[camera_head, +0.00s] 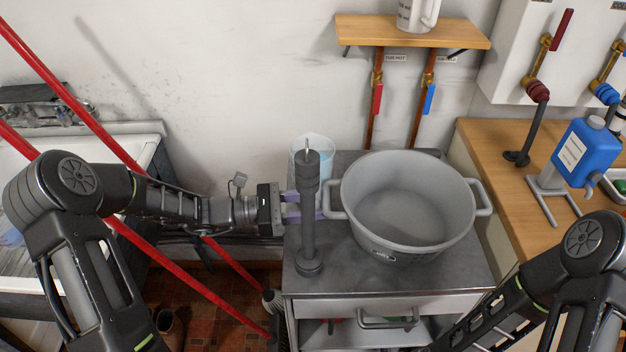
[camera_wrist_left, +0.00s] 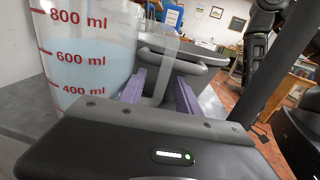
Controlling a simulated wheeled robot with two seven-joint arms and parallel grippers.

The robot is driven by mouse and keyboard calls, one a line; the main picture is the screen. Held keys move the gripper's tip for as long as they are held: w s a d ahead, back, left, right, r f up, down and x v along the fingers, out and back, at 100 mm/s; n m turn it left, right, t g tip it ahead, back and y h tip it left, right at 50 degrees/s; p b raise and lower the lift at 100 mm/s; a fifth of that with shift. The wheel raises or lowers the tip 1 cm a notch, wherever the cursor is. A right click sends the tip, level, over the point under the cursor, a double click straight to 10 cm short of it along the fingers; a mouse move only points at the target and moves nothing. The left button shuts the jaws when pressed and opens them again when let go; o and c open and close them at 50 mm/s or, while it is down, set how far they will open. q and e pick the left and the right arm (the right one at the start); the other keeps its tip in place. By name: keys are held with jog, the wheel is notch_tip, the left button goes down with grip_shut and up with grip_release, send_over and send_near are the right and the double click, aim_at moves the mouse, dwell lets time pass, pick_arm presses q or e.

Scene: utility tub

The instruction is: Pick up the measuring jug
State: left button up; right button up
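The measuring jug (camera_head: 325,146) is clear with red marks and pale blue liquid. It stands at the back left of the grey cart top, partly hidden by a dark post. In the left wrist view the jug (camera_wrist_left: 85,55) fills the upper left, its liquid above the 600 ml mark. My left gripper (camera_head: 304,207) is beside the jug at the cart's left side. Its purple fingers (camera_wrist_left: 158,92) are apart, with the translucent handle strip (camera_wrist_left: 166,62) between them and no clear contact. My right arm shows at the lower right; its gripper is out of view.
The dark post (camera_head: 308,215) stands on the cart close to my left fingers. A large grey tub (camera_head: 460,220) fills most of the cart top (camera_head: 345,277). A wooden shelf (camera_head: 455,32) is above.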

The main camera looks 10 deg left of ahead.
dwell(0.3)
pick_arm(q)
grip_shut()
jog(key=shift+r, duration=0.1)
dwell(1.2)
